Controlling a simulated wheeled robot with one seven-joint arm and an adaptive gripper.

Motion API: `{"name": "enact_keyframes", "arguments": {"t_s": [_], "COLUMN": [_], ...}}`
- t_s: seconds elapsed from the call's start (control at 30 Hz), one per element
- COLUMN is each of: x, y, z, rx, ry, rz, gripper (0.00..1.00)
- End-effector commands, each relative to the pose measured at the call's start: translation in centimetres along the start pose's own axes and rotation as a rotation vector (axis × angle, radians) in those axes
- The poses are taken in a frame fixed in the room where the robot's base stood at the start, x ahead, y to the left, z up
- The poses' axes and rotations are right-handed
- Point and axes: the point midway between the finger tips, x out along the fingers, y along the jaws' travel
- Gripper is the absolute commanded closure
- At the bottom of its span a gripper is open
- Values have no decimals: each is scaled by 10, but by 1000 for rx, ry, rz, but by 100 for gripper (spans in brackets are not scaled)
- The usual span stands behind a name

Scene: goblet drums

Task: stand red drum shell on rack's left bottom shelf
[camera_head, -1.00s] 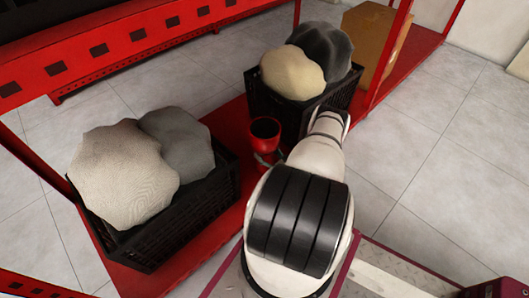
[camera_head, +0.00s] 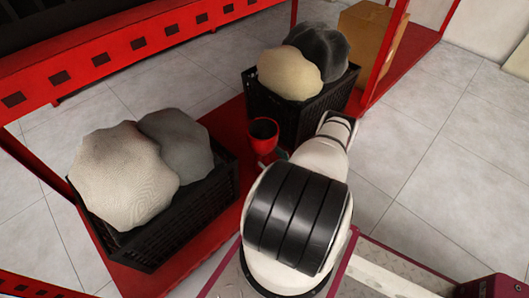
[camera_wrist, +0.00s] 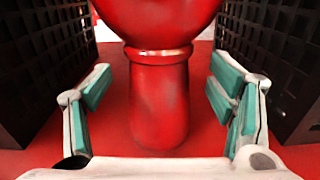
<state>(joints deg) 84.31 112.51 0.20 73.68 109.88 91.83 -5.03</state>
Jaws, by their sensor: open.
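The red drum shell (camera_head: 263,135) is goblet-shaped, with a wide bowl and dark open top. It stands upright on the red bottom shelf (camera_head: 229,122) between two black crates. In the wrist view its narrow foot (camera_wrist: 159,105) and the underside of its bowl are close. My gripper (camera_wrist: 160,88) is open, with one green-padded finger on each side of the foot. A gap shows between each finger and the foot, so neither finger touches it. In the head view my arm hides most of the gripper; a bit of it (camera_head: 280,154) shows beside the drum.
A black crate (camera_head: 215,195) with pale and grey lumpy sacks stands left of the drum. Another black crate (camera_head: 300,118) with cream and dark sacks stands behind it. A cardboard box (camera_head: 366,45) is farther right. Red rack posts (camera_head: 387,58) rise nearby. Tiled floor lies open at right.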

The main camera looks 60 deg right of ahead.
Motion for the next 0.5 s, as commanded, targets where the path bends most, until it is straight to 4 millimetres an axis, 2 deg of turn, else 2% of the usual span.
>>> {"name": "enact_keyframes", "arguments": {"t_s": [0.03, 0.2, 0.33, 0.5], "x": [-12, -45, -63, -74], "y": [-1, -1, 0, 0], "z": [2, 2, 1, 1], "rx": [2, 0, -1, -1], "ry": [0, 0, -1, -1], "rz": [-5, -4, -3, 0], "gripper": [24, 24, 24, 24]}}
